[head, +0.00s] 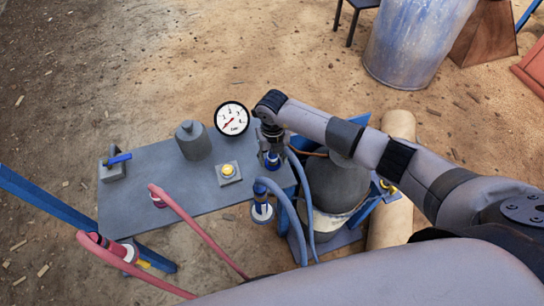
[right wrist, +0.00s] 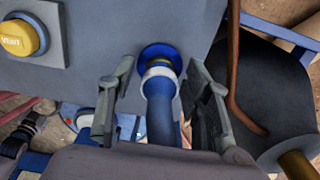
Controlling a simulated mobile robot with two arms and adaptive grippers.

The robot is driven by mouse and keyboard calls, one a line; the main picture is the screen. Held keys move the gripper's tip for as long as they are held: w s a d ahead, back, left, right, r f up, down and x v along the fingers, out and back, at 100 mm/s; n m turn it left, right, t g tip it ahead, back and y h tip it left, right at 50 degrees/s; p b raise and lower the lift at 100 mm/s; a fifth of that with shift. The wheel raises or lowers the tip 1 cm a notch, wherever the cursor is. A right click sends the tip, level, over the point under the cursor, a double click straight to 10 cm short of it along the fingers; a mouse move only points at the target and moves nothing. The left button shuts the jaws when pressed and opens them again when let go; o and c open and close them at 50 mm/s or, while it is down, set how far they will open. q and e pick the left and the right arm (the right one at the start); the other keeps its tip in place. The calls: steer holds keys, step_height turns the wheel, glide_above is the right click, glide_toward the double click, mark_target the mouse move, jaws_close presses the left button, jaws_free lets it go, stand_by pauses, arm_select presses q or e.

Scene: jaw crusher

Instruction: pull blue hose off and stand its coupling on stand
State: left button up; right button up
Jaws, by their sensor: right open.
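My right gripper (head: 270,143) is over the right end of the grey bench (head: 140,205) in the head view. In the right wrist view my right gripper (right wrist: 161,75) is open, one finger on each side of a blue hose (right wrist: 162,118). The hose's coupling, with a white collar (right wrist: 159,70), sits in a blue round port (right wrist: 160,52) on the grey face. In the head view this blue hose (head: 304,190) runs down from under the gripper. A second blue hose (head: 281,192) ends at a blue and white coupling (head: 262,211) beside the bench. I cannot tell which part is the stand.
The bench carries a gauge (head: 232,118), a grey cylinder (head: 193,141), a yellow button (head: 228,170) and a blue-handled valve (head: 117,161). Red hoses (head: 195,225) lie at the left. A dark tank (head: 335,185) stands close right of the gripper. A blue barrel (head: 412,45) stands behind.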

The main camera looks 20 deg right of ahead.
steer(key=shift+c, duration=0.2)
jaws_close()
stand_by(0.6)
steer(key=shift+r, duration=0.15)
steer(key=shift+r+p, duration=2.45)
steer(key=shift+r, duration=0.45)
